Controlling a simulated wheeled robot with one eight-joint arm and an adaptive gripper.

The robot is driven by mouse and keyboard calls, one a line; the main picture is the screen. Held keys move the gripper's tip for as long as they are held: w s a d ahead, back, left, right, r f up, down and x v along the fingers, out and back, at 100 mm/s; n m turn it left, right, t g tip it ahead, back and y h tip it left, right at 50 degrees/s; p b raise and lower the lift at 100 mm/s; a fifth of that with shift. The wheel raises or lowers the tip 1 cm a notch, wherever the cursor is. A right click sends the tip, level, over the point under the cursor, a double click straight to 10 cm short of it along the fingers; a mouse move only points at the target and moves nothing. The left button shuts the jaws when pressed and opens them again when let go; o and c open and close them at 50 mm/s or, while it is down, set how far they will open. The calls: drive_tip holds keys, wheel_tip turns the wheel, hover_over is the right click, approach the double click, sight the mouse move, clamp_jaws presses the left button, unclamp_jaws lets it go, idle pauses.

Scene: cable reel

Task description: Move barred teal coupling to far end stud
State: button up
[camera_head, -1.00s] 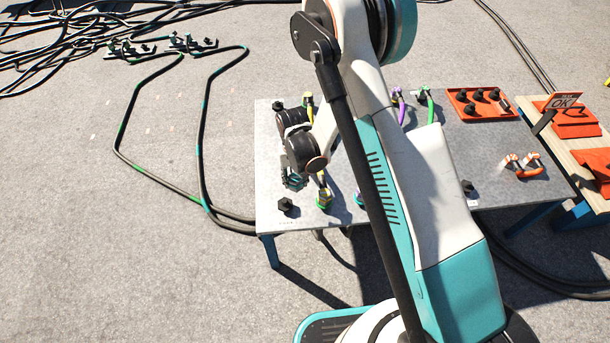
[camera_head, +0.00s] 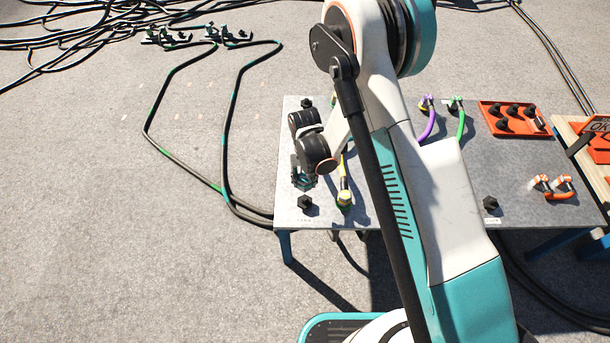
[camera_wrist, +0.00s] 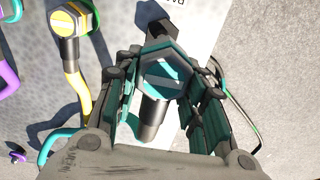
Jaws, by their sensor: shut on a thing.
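In the head view my gripper (camera_head: 303,181) is just above or behind a black stud (camera_head: 304,203) at the table's near left corner. A dark stud-like shape also shows just beyond the coupling in the wrist view (camera_wrist: 157,29), partly hidden by it. I cannot tell the height gap between coupling and stud.
A yellow cable's coupling (camera_head: 344,196) stands right of my gripper. Purple (camera_head: 428,125) and green (camera_head: 461,123) cables stand farther back. Another black stud (camera_head: 490,203), orange clips (camera_head: 552,187) and an orange tray (camera_head: 516,120) lie to the right. My arm hides the table's middle.

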sight(304, 182)
drive_tip(key=shift+f, duration=3.1)
drive_tip(key=shift+f, duration=0.15)
drive_tip(key=shift+f, duration=0.35)
drive_tip(key=shift+f, duration=0.1)
drive_tip(key=shift+f, duration=0.8)
drive_tip(key=shift+r, duration=0.1)
drive_tip(key=shift+r+p, duration=0.95)
drive_tip(key=shift+r, duration=1.95)
